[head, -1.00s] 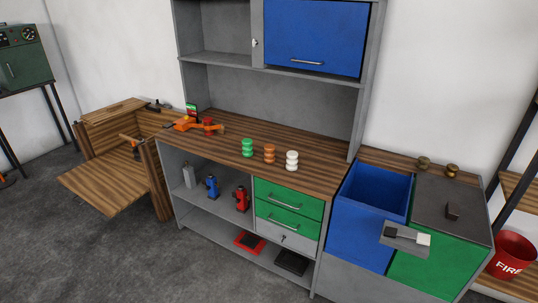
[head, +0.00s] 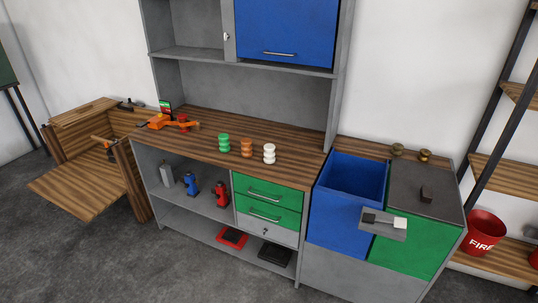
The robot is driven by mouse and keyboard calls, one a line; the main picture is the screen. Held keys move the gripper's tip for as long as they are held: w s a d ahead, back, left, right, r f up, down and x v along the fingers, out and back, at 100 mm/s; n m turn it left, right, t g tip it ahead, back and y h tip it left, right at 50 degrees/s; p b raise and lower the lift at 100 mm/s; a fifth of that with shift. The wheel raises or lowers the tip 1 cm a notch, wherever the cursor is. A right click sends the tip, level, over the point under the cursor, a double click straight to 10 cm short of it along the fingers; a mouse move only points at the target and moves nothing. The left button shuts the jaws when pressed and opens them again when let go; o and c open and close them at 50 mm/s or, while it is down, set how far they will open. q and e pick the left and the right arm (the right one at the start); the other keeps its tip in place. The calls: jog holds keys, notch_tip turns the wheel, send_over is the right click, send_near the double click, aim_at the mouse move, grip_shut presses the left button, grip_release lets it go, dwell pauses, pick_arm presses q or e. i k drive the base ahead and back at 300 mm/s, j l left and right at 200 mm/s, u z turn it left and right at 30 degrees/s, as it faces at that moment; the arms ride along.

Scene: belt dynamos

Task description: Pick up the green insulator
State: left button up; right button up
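The green insulator (head: 224,143) stands upright on the wooden top of the grey workbench (head: 200,126). It is ribbed and is the leftmost of a row of three insulators. An orange-brown insulator (head: 247,147) stands just right of it, and a white insulator (head: 269,153) stands right of that. Neither of my grippers shows in the head view.
An orange tool (head: 170,123) lies at the bench's left end. Blue (head: 344,212) and green bins (head: 410,246) stand right of the bench, the blue one open. A wooden box (head: 72,187) with a lowered flap stands at left. Grey floor lies in front.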

aim_at(224, 143)
jog(key=i+j, duration=1.15)
jog(key=i, duration=0.15)
